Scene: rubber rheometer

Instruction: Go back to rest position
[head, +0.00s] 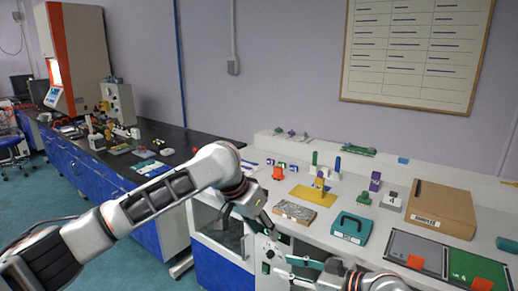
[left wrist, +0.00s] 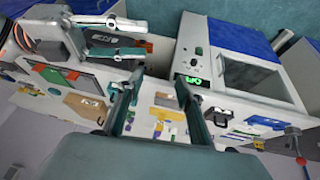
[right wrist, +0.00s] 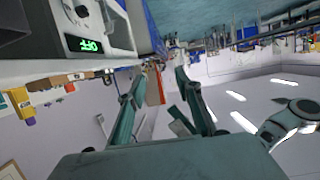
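My left arm reaches in from the left in the head view, and its gripper (head: 258,234) hangs over the front edge of the white bench (head: 225,232). In the left wrist view its two fingers (left wrist: 163,105) stand apart with nothing gripped between them. My right gripper (head: 268,256) is low in the middle of the head view, just below and right of the left one, with its arm coming from the bottom right. In the right wrist view its fingers (right wrist: 160,88) are spread and empty. The two grippers are close together; I cannot tell whether they touch.
The bench carries a teal case (head: 351,228), a cardboard box (head: 441,208), a grey patterned slab (head: 295,212) and a yellow plate (head: 312,197). Grey and green panels lie at the right. A machine with a green display (left wrist: 193,81) is near the grippers. A dark counter recedes left.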

